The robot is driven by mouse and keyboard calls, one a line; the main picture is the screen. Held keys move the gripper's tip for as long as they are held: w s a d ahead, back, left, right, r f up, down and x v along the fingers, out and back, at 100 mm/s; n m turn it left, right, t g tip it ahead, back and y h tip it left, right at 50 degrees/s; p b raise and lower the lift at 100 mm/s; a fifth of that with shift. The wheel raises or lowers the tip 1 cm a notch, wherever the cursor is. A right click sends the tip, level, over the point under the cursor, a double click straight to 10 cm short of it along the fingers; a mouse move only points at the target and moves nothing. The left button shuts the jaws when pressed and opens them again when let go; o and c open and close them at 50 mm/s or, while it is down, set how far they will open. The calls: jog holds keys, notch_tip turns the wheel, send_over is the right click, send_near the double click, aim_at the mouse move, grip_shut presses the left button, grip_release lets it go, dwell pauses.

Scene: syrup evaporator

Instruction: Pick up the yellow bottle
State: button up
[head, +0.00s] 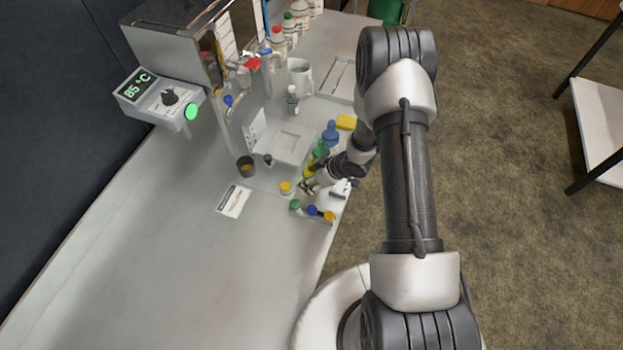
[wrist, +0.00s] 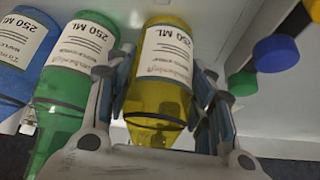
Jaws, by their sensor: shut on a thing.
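The yellow bottle (wrist: 160,98), with a white "250 ML" label, fills the middle of the wrist view between the two fingers of my gripper (wrist: 165,75). The fingers are shut on its sides. In the head view a small part of the yellow bottle (head: 309,169) shows beside my gripper (head: 312,184), which covers the rest. I cannot tell whether the bottle touches the bench.
A green bottle (wrist: 78,80) stands close to my left finger, with a blue bottle (wrist: 22,60) beyond it. A rack with green, blue and orange caps (head: 312,211) is near the bench edge. A dark cup (head: 245,167) stands left.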

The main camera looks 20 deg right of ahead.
jog(key=shift+c, duration=1.1)
jog(key=shift+r, duration=0.1)
